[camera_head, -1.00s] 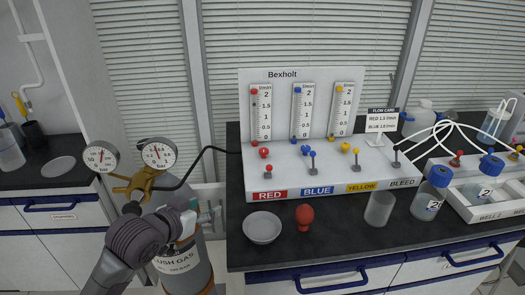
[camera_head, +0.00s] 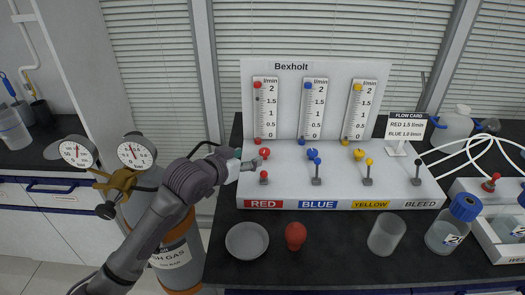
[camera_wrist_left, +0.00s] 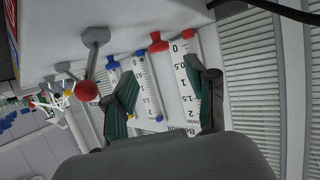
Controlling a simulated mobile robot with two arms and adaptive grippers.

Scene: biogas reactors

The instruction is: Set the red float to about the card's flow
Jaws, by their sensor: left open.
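The white Bexholt panel (camera_head: 290,68) carries the red flowmeter (camera_head: 265,110), with a red cap at its top and a small dark mark near 1.5 that may be the float. A red knob (camera_head: 264,153) and a red-tipped lever (camera_head: 264,175) stand below it. The flow card (camera_head: 406,128) reads RED 1.5 l/min and BLUE 1.0 l/min. My left gripper (camera_head: 248,162) is at the panel's left end, just left of the red knob. In the left wrist view its fingers (camera_wrist_left: 163,98) are open and empty, with the lever's red ball (camera_wrist_left: 86,91) left of them.
Blue and yellow flowmeters (camera_head: 313,110) stand to the right with their own knobs and levers. A dish (camera_head: 247,240), a red bulb (camera_head: 295,236) and a clear beaker (camera_head: 386,236) stand in front.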

